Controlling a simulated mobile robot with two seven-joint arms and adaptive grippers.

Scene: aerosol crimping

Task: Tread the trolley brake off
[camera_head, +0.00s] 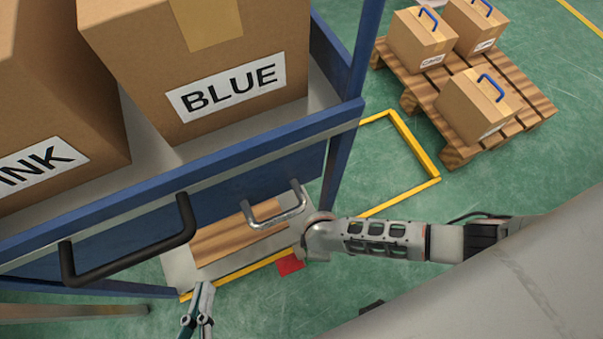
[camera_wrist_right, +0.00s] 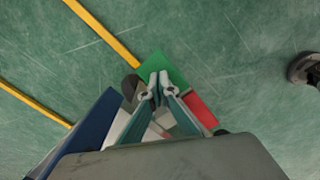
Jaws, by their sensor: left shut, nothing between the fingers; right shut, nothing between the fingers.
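The blue-framed trolley (camera_head: 190,172) fills the left of the head view, with a black push handle (camera_head: 130,248). A red pedal (camera_head: 290,265) shows low at its near side. In the right wrist view, a green pedal (camera_wrist_right: 158,66) and the red pedal (camera_wrist_right: 201,109) lie side by side near the trolley's blue frame (camera_wrist_right: 88,133). My right gripper (camera_wrist_right: 156,84) is shut and empty, its tips over the green pedal; contact cannot be told. It is hidden in the head view. My left gripper (camera_head: 198,308) is shut and empty near the bottom edge.
Cartons marked BLUE (camera_head: 230,95) and INK (camera_head: 45,160) ride on the trolley. A wooden pallet (camera_head: 465,150) with several cartons stands at the back right. Yellow lines (camera_head: 412,150) mark the green floor. A chrome handle (camera_head: 272,219) is close to my right arm.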

